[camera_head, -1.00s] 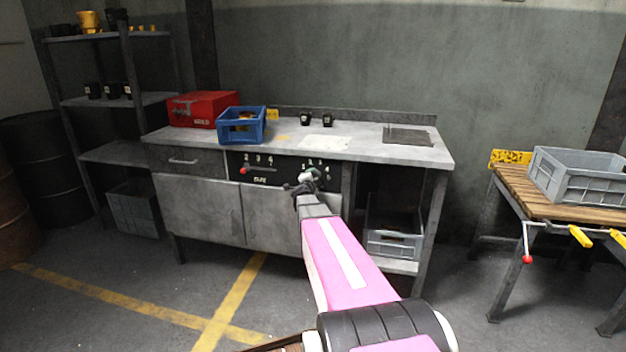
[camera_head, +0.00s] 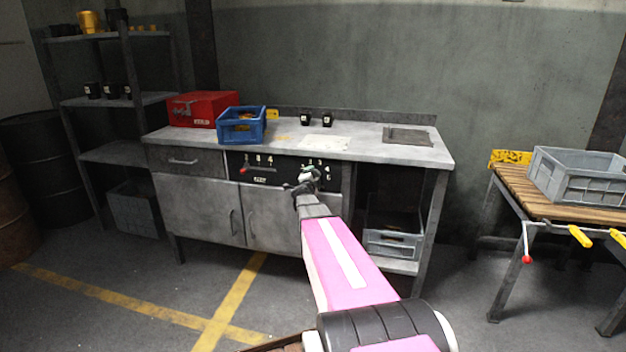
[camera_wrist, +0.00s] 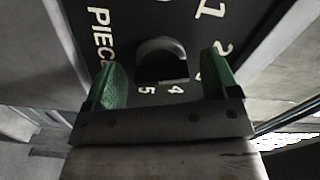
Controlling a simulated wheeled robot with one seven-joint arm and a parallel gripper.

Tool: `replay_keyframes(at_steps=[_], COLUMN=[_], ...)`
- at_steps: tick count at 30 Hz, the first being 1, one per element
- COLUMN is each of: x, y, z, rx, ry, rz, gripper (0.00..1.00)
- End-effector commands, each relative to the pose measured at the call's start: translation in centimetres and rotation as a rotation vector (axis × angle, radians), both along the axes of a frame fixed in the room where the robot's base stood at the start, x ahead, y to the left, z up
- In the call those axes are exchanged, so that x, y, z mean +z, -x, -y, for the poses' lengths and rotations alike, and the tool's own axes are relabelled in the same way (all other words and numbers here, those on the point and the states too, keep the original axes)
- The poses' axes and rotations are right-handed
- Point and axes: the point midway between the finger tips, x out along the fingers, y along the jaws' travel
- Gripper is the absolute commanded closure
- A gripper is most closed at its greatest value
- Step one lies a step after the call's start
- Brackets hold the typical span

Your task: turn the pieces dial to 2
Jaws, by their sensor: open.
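The pieces dial (camera_wrist: 161,58) is a dark, rounded knob on the black panel in the wrist view. The numbers 1, 2, 4 and 5 show around it, and part of the word PIECES is at left. The 3 is hidden by my finger. My gripper (camera_wrist: 162,82) is open, with one green fingertip on each side of the knob as seen here. I cannot tell whether either finger touches it, or which number the dial points to. In the head view my gripper (camera_head: 306,178) is at the right part of the control panel (camera_head: 262,178) and hides the dial.
A red-tipped lever (camera_head: 243,170) sits on the panel's left part. On the bench (camera_head: 365,146) above stand a blue crate (camera_head: 241,134), a red box (camera_head: 202,108) and black cups (camera_head: 306,118). A wooden table (camera_head: 520,198) with a grey crate stands at right.

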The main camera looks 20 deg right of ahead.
Motion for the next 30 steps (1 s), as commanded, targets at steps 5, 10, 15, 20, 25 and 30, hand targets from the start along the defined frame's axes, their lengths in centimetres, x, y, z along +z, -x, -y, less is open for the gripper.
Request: replay_keyframes(at_steps=[5, 10, 15, 20, 25, 30], x=[0.0, 0.1, 0.1, 0.0, 0.0, 0.0], y=[1.2, 3.5, 6.3, 8.3, 9.0, 8.9], z=[-0.8, -2.2, -4.1, -5.4, -6.0, -6.0], rx=[0.000, 0.000, 0.001, 0.001, 0.000, -0.001], ry=[0.000, 0.000, 0.000, 0.000, 0.000, 0.000], rz=[0.000, 0.000, 0.000, 0.000, 0.000, 0.000], gripper=[0.19, 0.19, 0.19, 0.19, 0.19, 0.19])
